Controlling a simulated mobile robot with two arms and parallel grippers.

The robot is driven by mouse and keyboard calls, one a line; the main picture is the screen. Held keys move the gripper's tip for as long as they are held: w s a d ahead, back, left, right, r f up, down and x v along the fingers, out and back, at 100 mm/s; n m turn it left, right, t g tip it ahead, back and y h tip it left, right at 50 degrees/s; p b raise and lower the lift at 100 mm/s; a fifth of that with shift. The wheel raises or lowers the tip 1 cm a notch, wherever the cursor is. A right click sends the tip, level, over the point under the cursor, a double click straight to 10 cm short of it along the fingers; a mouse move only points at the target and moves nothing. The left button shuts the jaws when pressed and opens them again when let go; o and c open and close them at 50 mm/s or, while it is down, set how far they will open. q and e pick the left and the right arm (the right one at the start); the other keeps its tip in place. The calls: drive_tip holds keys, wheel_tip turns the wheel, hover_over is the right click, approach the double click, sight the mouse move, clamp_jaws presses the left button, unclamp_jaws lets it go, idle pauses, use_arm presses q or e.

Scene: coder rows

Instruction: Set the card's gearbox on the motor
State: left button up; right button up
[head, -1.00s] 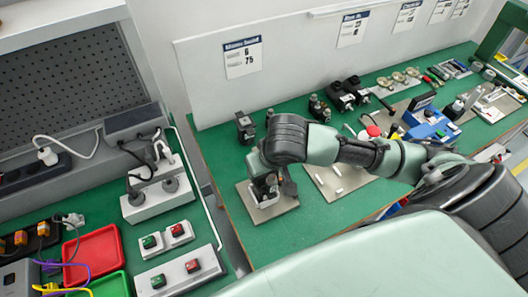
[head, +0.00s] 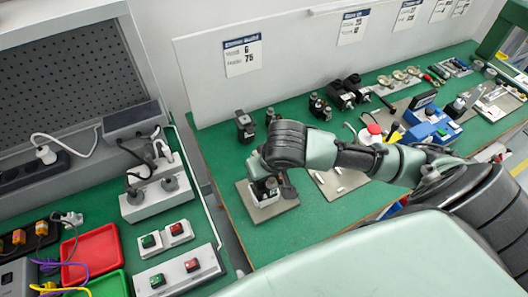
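My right arm reaches in from the right. My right gripper (head: 270,187) points down over a grey square plate (head: 284,206) with a light block on it, probably the motor mount. The wrist hides the fingertips and whatever is between them. My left gripper is out of view.
A second grey plate (head: 326,185) with white pieces lies to the right, partly under my arm. A red button (head: 374,129) and a blue device (head: 428,122) stand beyond it. A separate left bench holds switch boxes (head: 181,272) and a red tray (head: 91,256).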

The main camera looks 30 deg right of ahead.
drive_tip(key=shift+f+p, duration=0.25)
drive_tip(key=shift+p, duration=0.1)
idle(0.6)
drive_tip(key=o, duration=1.6)
drive_tip(key=shift+c, duration=0.2)
drive_tip(key=shift+v, duration=3.9)
